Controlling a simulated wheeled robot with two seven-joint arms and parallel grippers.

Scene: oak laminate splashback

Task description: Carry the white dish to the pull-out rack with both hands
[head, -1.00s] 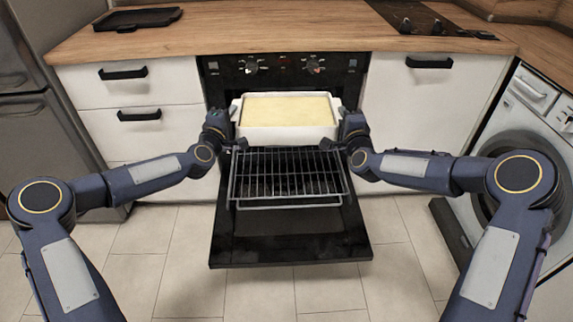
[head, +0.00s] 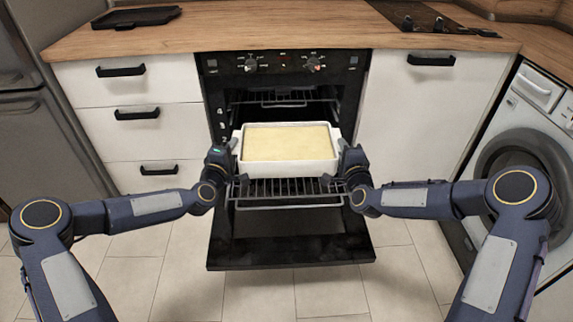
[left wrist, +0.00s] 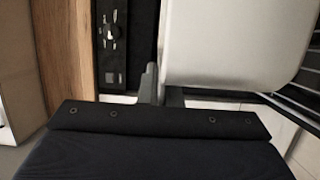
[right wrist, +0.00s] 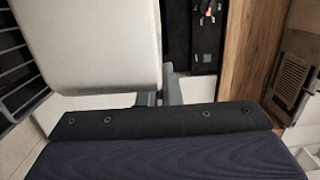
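The white dish (head: 290,168), rectangular with a pale yellow filling, is level between my two grippers above the pull-out rack (head: 285,188). The wire rack extends from the open oven. I cannot tell whether the dish's underside touches it. My left gripper (head: 232,160) is shut on the dish's left end, and my right gripper (head: 344,160) on its right end. The dish's pale side fills much of the left wrist view (left wrist: 230,45) and the right wrist view (right wrist: 90,45), with the fingers at its edge. The dish hides the rack's rear part.
The lowered oven door (head: 290,252) lies under the rack. Another rack (head: 285,98) is inside the oven. A black tray (head: 136,17) and a hob (head: 425,18) are on the worktop. A washing machine (head: 525,150) stands at right, a fridge (head: 45,120) at left.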

